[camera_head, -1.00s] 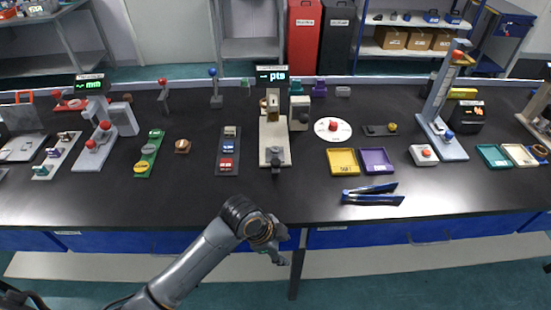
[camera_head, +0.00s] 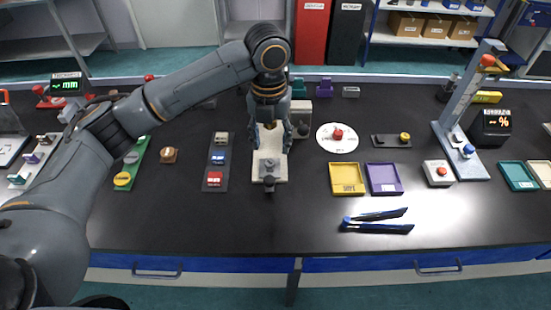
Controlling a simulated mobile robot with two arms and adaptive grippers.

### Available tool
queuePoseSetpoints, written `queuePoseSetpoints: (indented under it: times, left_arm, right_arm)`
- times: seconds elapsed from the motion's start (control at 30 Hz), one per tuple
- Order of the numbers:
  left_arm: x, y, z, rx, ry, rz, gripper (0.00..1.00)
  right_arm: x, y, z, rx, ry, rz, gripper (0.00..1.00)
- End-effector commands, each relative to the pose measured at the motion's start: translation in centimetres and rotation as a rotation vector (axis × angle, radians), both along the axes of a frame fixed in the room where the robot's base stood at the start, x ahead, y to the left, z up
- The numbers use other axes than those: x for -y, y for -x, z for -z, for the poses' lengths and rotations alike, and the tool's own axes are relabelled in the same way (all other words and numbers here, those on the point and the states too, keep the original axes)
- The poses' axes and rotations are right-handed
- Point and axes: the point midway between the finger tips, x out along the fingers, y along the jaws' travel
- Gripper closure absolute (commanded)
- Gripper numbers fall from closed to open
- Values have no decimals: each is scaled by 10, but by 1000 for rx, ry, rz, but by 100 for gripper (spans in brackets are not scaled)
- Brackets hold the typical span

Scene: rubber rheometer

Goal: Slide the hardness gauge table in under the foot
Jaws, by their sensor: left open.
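The hardness gauge stands in the middle of the bench. Its pale base (camera_head: 257,177) shows below my arm, while its column, display and foot are hidden behind my arm and gripper. The grey gauge table (camera_head: 269,165) sits on the front of the base, with a dark knob (camera_head: 269,184) at its near end. My left gripper (camera_head: 270,148) points down just over the far side of the table. Its fingers are apart, with nothing seen between them. I cannot tell whether they touch the table. My right gripper is out of view.
Left of the gauge is a dark strip (camera_head: 208,184) with several small blocks. To the right lie a white disc (camera_head: 325,145), a yellow tray (camera_head: 347,193), a purple tray (camera_head: 385,192) and blue tweezers (camera_head: 377,225).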

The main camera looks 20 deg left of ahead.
Motion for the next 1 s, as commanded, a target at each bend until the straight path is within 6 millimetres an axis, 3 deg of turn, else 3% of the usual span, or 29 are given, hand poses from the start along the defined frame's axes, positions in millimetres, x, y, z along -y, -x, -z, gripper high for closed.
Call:
queuePoseSetpoints:
  times: [0.17, 0.47, 0.7, 1.0]
  left_arm:
    - [-6, -1, -2, -7, -13, 39, 48]
    - [-6, 1, 52, -10, -14, 36, 48]
    - [-5, 1, 100, -8, -12, 36, 48]
    - [-5, 0, 129, -4, -13, 36, 48]
  right_arm:
    - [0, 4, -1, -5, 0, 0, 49]
    - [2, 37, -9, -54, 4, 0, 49]
    - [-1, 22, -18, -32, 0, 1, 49]
    - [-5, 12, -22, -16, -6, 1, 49]
